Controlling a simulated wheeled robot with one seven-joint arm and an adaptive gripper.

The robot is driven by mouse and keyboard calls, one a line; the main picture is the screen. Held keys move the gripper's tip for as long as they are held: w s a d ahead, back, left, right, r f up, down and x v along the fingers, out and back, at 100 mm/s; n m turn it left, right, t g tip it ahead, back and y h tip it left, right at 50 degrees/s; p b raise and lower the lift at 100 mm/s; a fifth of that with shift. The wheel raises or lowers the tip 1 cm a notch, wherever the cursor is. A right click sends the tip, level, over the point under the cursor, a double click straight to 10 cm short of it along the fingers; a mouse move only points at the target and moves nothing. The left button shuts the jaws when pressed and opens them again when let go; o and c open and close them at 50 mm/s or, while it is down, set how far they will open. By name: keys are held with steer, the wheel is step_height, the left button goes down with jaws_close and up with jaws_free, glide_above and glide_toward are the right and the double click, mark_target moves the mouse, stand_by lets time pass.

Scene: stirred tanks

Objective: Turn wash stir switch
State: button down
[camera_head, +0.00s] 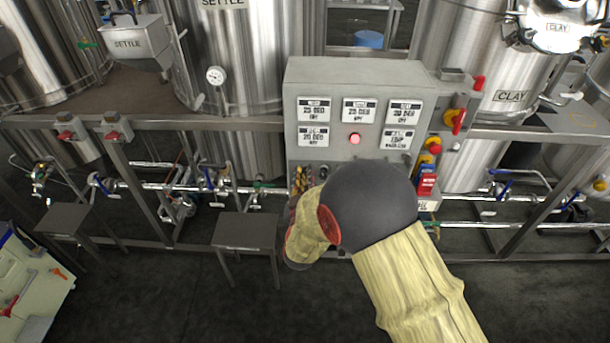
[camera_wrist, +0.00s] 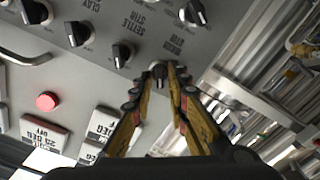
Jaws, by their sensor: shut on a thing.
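The grey control box (camera_head: 440,92) stands in the middle of the head view, with its switches low on the front. In the wrist view, which shows the panel upside down, several black rotary switches sit on the grey face. My gripper (camera_wrist: 167,72) is shut on one black switch (camera_wrist: 159,70), its fingertips on either side of the knob. The small label (camera_wrist: 172,46) beside it is too blurred to read surely. A switch (camera_wrist: 122,53) near the "SETTLE STIR" label is close by on the left.
Another black switch (camera_wrist: 193,12) lies close to my fingers. A red lamp (camera_head: 355,139) and several display plates (camera_head: 360,110) are above the switches.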

steer(key=c, duration=2)
jaws_free()
steer(key=shift+o, duration=0.2)
steer(key=shift+s, duration=0.1)
steer(key=s, duration=1.1)
steer(key=shift+s+a, duration=0.25)
steer(key=shift+s, duration=0.15)
